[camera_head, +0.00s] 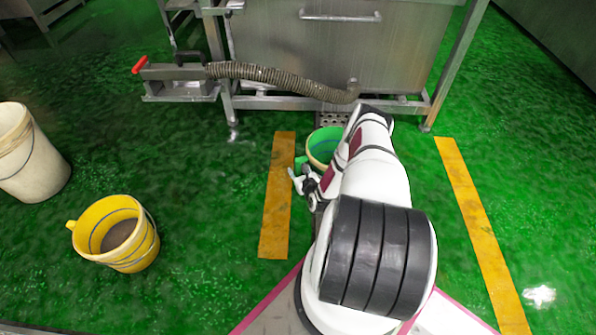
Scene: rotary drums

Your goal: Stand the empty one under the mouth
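A green bucket (318,143) stands on the floor in front of the steel tank, partly hidden behind my arm. Its inside shows green and pale, and I cannot tell whether it holds anything. My gripper (301,181) is just in front of its left side, close to its green lug; contact and finger gap are unclear. A yellow bucket (146,250) at the lower left has a brownish surface inside. A white bucket (40,175) is cut off at the left edge, its inside hardly visible. A ribbed hose (270,74) ends in a bent fitting (350,93) above and behind the green bucket.
The steel tank (335,45) stands on legs at the back. A metal trough with a red handle (139,64) joins the hose at the left. Yellow floor stripes (278,200) flank my arm, with another at right (470,215). Green floor between the yellow bucket and left stripe is clear.

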